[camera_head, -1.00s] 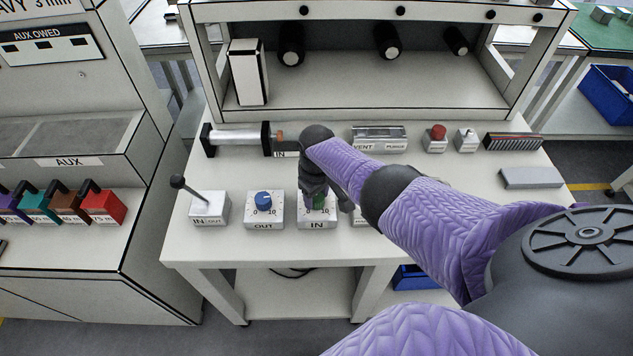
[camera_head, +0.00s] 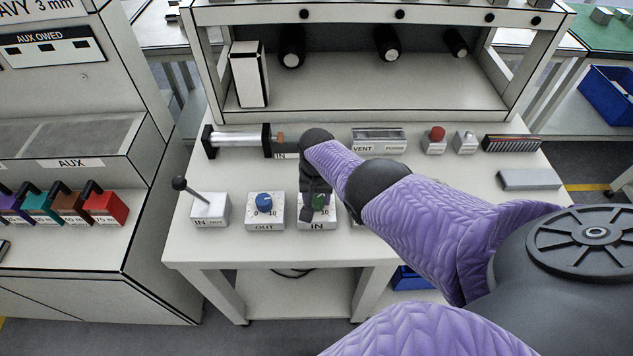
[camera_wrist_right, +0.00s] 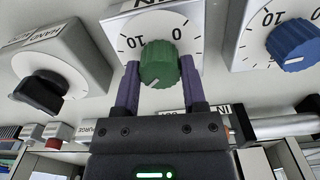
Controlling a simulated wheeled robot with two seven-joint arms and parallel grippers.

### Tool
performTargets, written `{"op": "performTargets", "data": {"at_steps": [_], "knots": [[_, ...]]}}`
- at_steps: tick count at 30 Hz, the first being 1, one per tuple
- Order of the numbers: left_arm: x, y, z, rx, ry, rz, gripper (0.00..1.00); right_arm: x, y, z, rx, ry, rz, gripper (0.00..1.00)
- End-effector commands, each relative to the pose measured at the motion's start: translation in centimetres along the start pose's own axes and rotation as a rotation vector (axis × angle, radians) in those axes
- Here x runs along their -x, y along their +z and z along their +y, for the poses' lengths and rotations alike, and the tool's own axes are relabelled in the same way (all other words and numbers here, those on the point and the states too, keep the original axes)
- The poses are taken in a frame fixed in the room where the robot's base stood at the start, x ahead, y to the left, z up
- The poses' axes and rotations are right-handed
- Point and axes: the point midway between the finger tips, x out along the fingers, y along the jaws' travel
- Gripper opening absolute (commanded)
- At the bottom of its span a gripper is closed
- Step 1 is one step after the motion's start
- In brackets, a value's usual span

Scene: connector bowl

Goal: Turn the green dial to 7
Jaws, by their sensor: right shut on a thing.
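The green dial (camera_head: 320,202) sits on a white box marked IN on the bench, mostly covered by my right gripper (camera_head: 316,198) in the head view. In the right wrist view, the green dial (camera_wrist_right: 158,62) is between the two purple fingers of my right gripper (camera_wrist_right: 160,80), which is shut on it. The scale (camera_wrist_right: 140,25) appears upside down, with 0 at upper right and 10 at left. A small pale mark shows on the dial's lower edge; the exact reading cannot be told. My left gripper is not in view.
A blue dial (camera_head: 264,202) on an OUT box stands left of the green one, with a lever box (camera_head: 209,207) farther left. A black knob (camera_wrist_right: 42,90) is on the other side. A cylinder (camera_head: 237,138) lies behind.

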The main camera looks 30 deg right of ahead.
Motion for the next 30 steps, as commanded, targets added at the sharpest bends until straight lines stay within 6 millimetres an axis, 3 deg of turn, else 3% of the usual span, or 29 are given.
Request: {"op": "performTargets", "data": {"at_steps": [22, 23, 27, 30], "knots": [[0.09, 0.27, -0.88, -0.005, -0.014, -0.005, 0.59, 0.17, -0.18, -0.07, -0.079, -0.003, 0.006, 0.00], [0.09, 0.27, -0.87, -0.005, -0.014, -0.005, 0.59, 0.17, -0.18, -0.07, -0.079, -0.003, 0.006, 0.58], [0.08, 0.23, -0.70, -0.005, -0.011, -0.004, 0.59, 0.12, -0.13, -0.04, -0.079, -0.002, 0.004, 0.88], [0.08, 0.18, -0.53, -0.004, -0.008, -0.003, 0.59, 0.09, -0.10, -0.03, -0.079, -0.001, 0.003, 0.89]]}}
